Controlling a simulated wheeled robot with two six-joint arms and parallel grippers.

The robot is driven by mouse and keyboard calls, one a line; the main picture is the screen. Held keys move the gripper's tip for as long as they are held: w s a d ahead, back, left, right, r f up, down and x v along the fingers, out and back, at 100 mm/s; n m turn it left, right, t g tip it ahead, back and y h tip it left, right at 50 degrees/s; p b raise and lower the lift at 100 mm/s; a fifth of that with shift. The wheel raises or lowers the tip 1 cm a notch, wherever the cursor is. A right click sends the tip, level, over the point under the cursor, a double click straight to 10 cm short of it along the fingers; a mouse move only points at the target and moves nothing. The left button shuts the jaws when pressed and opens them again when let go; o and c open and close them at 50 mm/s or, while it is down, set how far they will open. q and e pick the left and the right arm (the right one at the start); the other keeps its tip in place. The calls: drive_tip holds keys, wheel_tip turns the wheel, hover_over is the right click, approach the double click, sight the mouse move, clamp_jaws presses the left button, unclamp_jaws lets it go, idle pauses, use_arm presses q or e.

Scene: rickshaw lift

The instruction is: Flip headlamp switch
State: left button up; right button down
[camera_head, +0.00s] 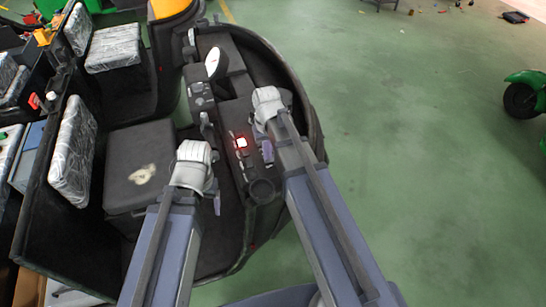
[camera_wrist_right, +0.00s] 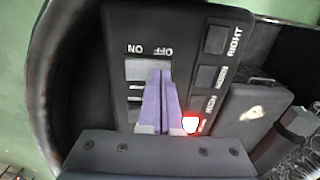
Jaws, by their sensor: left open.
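The dashboard panel (camera_head: 235,125) of the rickshaw carries a red-lit spot (camera_head: 241,142) in the head view. In the right wrist view the black panel (camera_wrist_right: 180,28) shows a grey switch (camera_wrist_right: 138,70) beside the ON and OFF labels, partly hidden by my fingers. The red light (camera_wrist_right: 190,124) glows beside them. My right gripper (camera_wrist_right: 160,76) is shut, its purple fingertips together over the switch area; contact cannot be told. In the head view my right gripper (camera_head: 267,151) is at the panel's right side. My left gripper (camera_head: 216,205) is open and empty above the cab floor, left of the panel.
More square buttons (camera_wrist_right: 215,40) labelled RIGHT and HORN line the panel. A black box seat (camera_head: 140,165) stands left of the left gripper. The curved cab wall (camera_head: 315,130) bounds the right side. Open green floor (camera_head: 420,150) lies beyond it.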

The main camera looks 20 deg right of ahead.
drive_tip(key=shift+r, duration=0.1)
wheel_tip(320, 180, up, 7)
drive_tip(key=p, duration=0.7)
idle(0.4)
